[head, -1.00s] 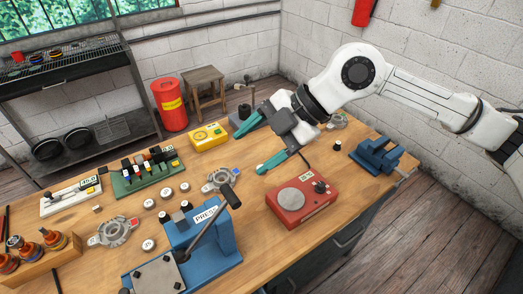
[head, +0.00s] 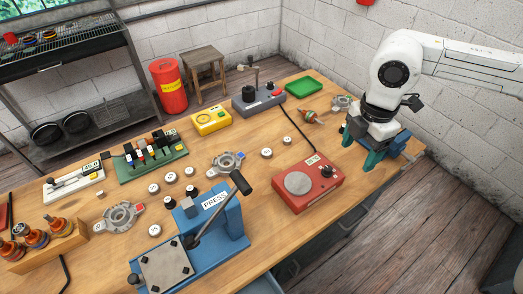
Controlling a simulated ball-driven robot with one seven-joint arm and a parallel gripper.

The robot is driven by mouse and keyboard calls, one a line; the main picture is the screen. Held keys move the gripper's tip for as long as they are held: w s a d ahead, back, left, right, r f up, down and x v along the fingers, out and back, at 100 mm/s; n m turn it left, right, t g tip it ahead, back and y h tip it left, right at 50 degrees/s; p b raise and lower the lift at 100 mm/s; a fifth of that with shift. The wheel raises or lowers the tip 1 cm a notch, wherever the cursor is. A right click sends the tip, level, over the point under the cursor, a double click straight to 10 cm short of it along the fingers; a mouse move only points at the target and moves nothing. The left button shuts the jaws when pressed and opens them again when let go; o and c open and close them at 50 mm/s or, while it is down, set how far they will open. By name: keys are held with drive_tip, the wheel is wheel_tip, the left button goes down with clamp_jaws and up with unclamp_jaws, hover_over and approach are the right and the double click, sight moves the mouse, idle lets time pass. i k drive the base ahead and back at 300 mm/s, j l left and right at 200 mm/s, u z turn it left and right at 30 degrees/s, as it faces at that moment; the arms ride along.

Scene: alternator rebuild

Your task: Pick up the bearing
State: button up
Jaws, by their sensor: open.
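Several small round pieces with pale, marked tops lie on the wooden bench (head: 120,262); they look like bearings, but the marks are too small to read. One round piece (head: 154,188) is in a loose group left of the press, and another (head: 155,230) is nearer the front. Two more, a round piece (head: 266,153) and a round piece (head: 287,139), lie right of the middle. My gripper (head: 360,157) points down at the bench's right end with its teal fingers apart and nothing seen between them. It partly hides a blue vise (head: 397,146).
A red scale-like box (head: 307,186) stands left of my gripper. The blue press (head: 215,225) with its raised lever is at the front. Grey alternator housings (head: 120,216), a rotor (head: 312,117) and a green tray (head: 304,87) are also on the bench.

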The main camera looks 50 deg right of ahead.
sight(266, 153)
drive_tip(key=i, duration=0.9)
